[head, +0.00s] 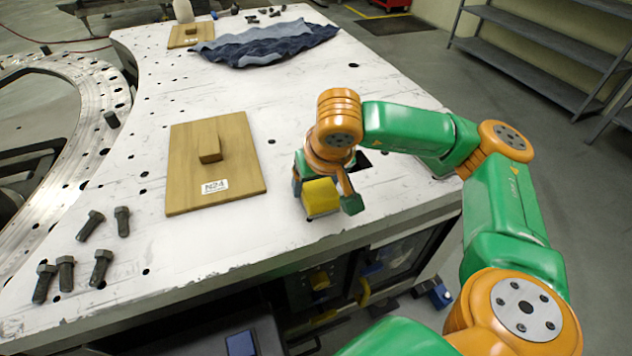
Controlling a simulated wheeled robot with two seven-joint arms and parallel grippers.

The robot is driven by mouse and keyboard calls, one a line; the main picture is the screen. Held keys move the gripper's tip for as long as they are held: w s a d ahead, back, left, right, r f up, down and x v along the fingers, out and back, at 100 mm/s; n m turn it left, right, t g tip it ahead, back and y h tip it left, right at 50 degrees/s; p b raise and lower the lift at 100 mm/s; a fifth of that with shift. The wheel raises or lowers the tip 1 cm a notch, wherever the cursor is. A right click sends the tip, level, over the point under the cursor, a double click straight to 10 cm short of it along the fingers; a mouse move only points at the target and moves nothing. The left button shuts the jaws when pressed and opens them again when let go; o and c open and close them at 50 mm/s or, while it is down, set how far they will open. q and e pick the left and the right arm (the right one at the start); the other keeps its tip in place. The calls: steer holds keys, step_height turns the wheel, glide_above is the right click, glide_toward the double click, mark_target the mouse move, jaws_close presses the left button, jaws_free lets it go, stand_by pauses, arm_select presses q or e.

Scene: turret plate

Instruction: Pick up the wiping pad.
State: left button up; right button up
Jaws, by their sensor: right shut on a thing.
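The wiping pad appears to be the yellow block (321,196) near the table's front edge. My right gripper (325,195) comes down over it from above, with one finger on each side, and is shut on it. The pad's upper part is partly hidden by the gripper. I cannot tell whether its underside touches the tabletop or hangs just above it. My left gripper is not in view.
A wooden board (216,165) with a raised block and an N24 label lies left of the pad. Several dark bolts (67,273) stand or lie at the table's left front. A crumpled blue cloth (265,45) and a smaller board (190,35) lie at the back.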

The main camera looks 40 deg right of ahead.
step_height(320, 180, up, 4)
steer(key=shift+a+f+b, duration=0.1)
steer(key=shift+f+b, duration=0.15)
steer(key=shift+b, duration=0.75)
steer(key=s+r, duration=0.1)
steer(key=s+a+r, duration=0.1)
steer(key=r, duration=0.1)
steer(key=s+a+r+p, duration=0.1)
steer(key=r, duration=0.1)
steer(key=shift+a+r, duration=0.2)
steer(key=shift+a, duration=0.05)
steer(key=s+a+r, duration=0.1)
steer(key=s+a, duration=0.1)
steer(key=s+a+r, duration=0.2)
steer(key=s, duration=0.1)
steer(key=s+a+r, duration=0.1)
steer(key=s+a, duration=0.1)
steer(key=shift+s+a+r, duration=0.15)
steer(key=shift+s+a, duration=0.05)
steer(key=shift+a, duration=0.1)
